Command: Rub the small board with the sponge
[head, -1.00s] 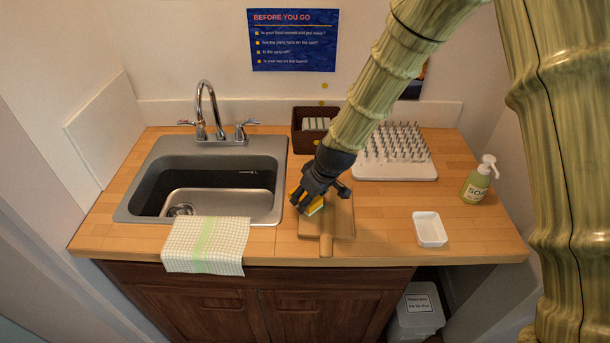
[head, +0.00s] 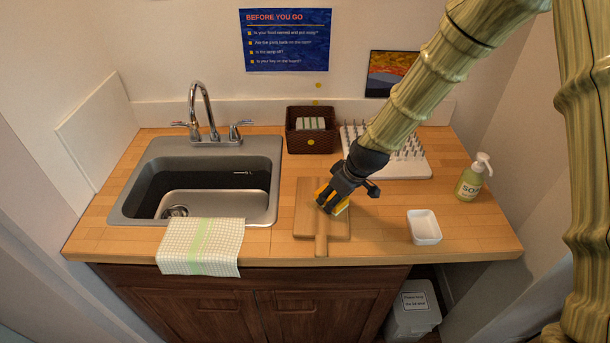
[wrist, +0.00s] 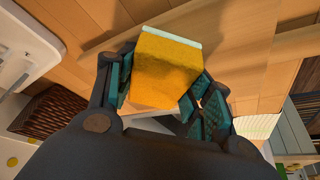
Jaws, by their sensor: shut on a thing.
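The small wooden board (head: 307,220) lies on the counter between the sink and the white dish, its handle toward the front edge. My gripper (head: 328,207) is over the right part of the board, pointing down. It is shut on the yellow sponge (head: 342,208), which is mostly hidden by the fingers in the head view. In the wrist view the sponge (wrist: 167,70) sits between the finger pads, with a pale layer on its far edge. The sponge is at or very close to the board's surface; I cannot tell whether it touches.
A sink (head: 270,205) with a checked towel (head: 203,245) over its front edge is at left. A basket (head: 311,145) and a spiked drying rack (head: 408,168) stand behind. A white dish (head: 424,228) and soap bottle (head: 470,182) are at right.

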